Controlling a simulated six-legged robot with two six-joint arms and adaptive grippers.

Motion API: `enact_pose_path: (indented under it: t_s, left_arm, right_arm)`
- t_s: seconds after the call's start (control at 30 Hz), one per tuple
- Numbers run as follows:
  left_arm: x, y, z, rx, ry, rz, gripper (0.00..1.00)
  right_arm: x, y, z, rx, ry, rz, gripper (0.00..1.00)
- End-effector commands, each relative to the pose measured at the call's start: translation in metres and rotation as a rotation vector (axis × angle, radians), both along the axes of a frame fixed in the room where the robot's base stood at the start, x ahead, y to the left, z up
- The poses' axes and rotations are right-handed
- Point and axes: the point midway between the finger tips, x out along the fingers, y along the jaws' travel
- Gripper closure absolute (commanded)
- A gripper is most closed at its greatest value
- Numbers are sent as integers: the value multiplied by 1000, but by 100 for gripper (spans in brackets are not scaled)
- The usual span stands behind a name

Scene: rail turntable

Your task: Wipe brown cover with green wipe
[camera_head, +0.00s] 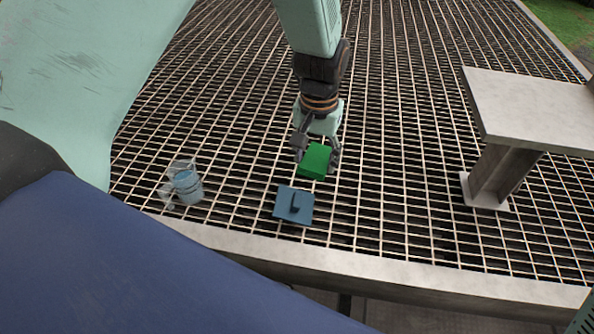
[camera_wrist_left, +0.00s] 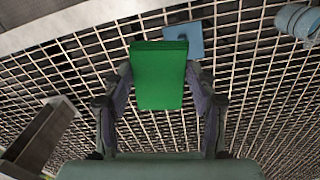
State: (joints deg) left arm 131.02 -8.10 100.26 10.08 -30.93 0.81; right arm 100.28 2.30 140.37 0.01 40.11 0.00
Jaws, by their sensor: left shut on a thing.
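My left gripper (camera_head: 316,158) is shut on a bright green block-shaped wipe (camera_head: 315,161). In the left wrist view the wipe (camera_wrist_left: 160,80) sits between the two fingers (camera_wrist_left: 160,88) of the gripper. A flat blue square plate (camera_head: 281,208) with a small dark upright knob lies on the grating, just below the wipe in the head view. The wipe appears apart from this plate. In the left wrist view the plate (camera_wrist_left: 195,40) is partly hidden behind the wipe. No brown cover shows in either view. My right gripper is not in view.
A clear, bluish jug-like container (camera_head: 186,187) stands left of the plate; it also shows in the left wrist view (camera_wrist_left: 298,22). A grey steel beam stand (camera_head: 490,170) rises at the right. The metal grating (camera_head: 400,200) ends at a pale edge beam (camera_head: 400,278). Grating around the plate is clear.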

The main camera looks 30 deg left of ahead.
Motion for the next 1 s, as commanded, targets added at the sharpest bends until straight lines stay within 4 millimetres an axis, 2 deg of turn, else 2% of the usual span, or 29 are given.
enact_pose_path:
  t_s: [0.2,0.4,0.5,0.7,1.0]
  left_arm:
    - [30,25,-55,-3,3,77,68]
    - [43,55,-105,-1,3,151,68]
    - [46,68,-124,-1,1,178,68]
    - [47,81,-144,0,-1,206,68]
    - [48,80,-160,-1,-1,207,68]
  right_arm:
    - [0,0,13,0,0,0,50]
    - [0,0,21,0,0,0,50]
    - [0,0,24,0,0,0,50]
    - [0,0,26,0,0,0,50]
    - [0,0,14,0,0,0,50]
